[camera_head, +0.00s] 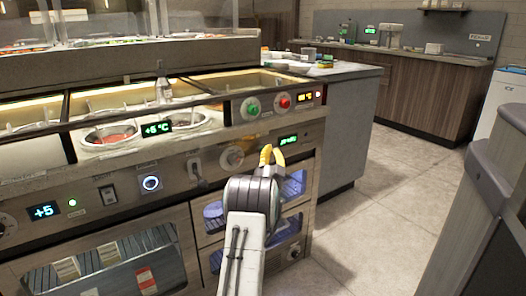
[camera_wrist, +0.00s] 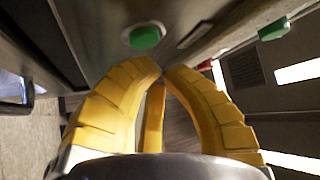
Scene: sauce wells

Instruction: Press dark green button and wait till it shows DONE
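A round green button (camera_head: 252,108) sits on the front panel of the counter, left of a red button (camera_head: 284,101). My gripper (camera_head: 266,152) has yellow fingers and is below and slightly right of the green button, apart from it. In the wrist view, a green button (camera_wrist: 145,38) in a metal ring shows just beyond my fingertips (camera_wrist: 160,70), which are brought together with nothing between them. A small amber display (camera_head: 305,97) is right of the red button. I cannot read DONE on it.
A green-lit display (camera_head: 288,139) is beside my fingers on the lower panel. Glass-fronted drawers are below. The tiled floor (camera_head: 385,190) is open to the right.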

